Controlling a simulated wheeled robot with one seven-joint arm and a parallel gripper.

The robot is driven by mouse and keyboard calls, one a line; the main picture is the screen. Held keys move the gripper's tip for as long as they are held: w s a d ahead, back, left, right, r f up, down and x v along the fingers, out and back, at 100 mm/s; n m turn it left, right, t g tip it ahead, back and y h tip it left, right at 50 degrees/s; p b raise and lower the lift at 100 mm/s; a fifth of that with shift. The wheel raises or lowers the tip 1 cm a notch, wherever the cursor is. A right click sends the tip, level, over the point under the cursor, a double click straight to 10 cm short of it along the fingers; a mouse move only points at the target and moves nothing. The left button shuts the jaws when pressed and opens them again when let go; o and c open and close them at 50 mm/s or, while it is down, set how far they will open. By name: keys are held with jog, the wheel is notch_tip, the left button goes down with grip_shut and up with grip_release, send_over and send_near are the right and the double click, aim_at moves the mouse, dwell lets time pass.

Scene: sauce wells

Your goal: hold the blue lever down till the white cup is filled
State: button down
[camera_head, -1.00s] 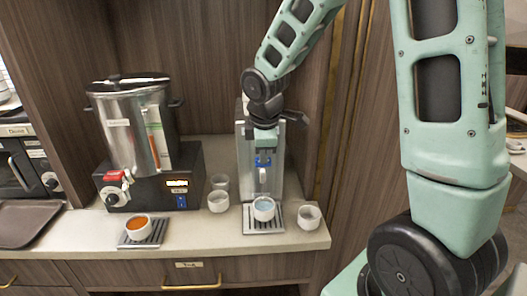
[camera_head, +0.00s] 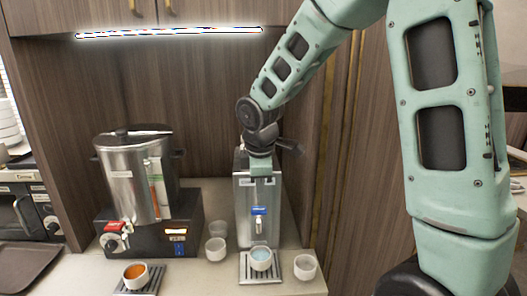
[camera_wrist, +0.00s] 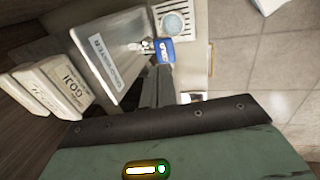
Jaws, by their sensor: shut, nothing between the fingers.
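The blue lever (camera_head: 259,210) is on the front of the silver dispenser (camera_head: 246,195), above the spout. It also shows in the wrist view (camera_wrist: 164,50). The white cup (camera_head: 260,264) stands upright under the spout on a drip tray (camera_head: 278,275), with pale blue liquid high inside near the rim. My gripper (camera_head: 261,170) is at the upper front of the dispenser, above the lever. In the wrist view its dark fingers (camera_wrist: 157,78) are together, empty, and point toward the lever. Whether they touch it I cannot tell.
To the left is a steel urn (camera_head: 130,180) with a red lever (camera_head: 114,227) and a cup of orange liquid (camera_head: 136,275) on its own tray. Several empty white cups stand beside the dispenser, one at right (camera_head: 305,267). A tray (camera_head: 22,268) lies far left.

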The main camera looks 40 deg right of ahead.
notch_tip(320, 180, up, 8)
jog(key=b, duration=0.1)
jog(key=shift+a+f, duration=0.2)
jog(key=shift+s, duration=0.1)
dwell(0.3)
jog(key=s+a+f+y+b, duration=0.1)
jog(key=s+a+f, duration=0.2)
jog(key=a, duration=0.2)
jog(key=s+a+f+m+b, duration=0.1)
jog(key=s+a+f, duration=0.2)
jog(key=a, duration=0.2)
jog(key=s+a+f+y+b, duration=0.1)
jog(key=s+a+f, duration=0.15)
jog(key=a, duration=0.35)
jog(key=s+a+f+m+g+b, duration=0.1)
jog(key=s+a+f, duration=0.2)
jog(key=s, duration=0.5)
jog(key=s+a+f+m+g+b, duration=0.1)
jog(key=s+a+f, duration=0.2)
jog(key=s, duration=0.5)
jog(key=shift+a+f, duration=0.4)
jog(key=shift+f, duration=0.25)
